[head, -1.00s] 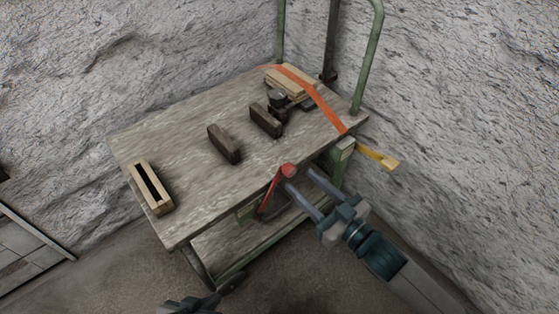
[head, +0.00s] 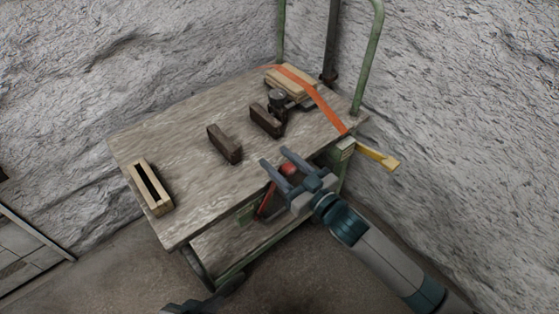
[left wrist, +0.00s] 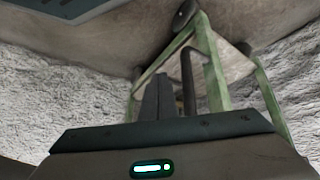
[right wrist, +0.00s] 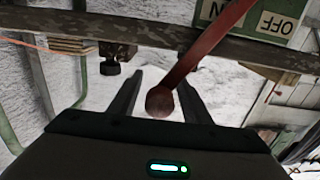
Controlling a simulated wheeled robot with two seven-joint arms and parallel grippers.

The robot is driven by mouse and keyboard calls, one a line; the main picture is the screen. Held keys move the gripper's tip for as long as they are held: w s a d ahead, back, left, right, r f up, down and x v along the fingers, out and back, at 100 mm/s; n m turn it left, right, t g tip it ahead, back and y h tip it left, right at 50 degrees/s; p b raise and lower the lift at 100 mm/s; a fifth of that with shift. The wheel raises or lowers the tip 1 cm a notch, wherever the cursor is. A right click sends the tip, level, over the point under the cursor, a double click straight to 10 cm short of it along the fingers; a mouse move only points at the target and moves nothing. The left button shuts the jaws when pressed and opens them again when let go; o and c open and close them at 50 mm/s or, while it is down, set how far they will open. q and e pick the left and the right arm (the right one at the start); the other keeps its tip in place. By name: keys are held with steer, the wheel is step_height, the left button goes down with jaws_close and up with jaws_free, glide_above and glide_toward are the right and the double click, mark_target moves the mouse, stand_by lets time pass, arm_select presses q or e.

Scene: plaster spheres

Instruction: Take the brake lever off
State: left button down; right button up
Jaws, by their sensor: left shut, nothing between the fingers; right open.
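The brake lever (head: 265,203) is a red bar with a round red knob (head: 288,169) at the front side of a wooden-topped cart (head: 185,222). In the right wrist view the knob (right wrist: 160,101) sits between the two fingers of my open right gripper (right wrist: 158,95), with gaps on both sides. The bar crosses a green plate (right wrist: 275,22) marked OFF, with part of another word left of the bar. In the head view my right gripper (head: 274,157) partly covers the lever. My left gripper (left wrist: 157,98) is shut and empty, low near the cart's underside.
On the cart top are a slotted wooden block (head: 140,178), two dark blocks (head: 224,144) (head: 265,120), and boards (head: 291,80) under an orange strap (head: 322,104). A yellow handle (head: 378,156) juts from the right end. Rough walls stand behind and to the right.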

jaws_close()
arm_select(q)
steer(key=shift+w+a+r, duration=0.1)
steer(key=shift+w+r, duration=0.1)
steer(key=shift+w, duration=0.2)
steer(key=shift+r, duration=0.1)
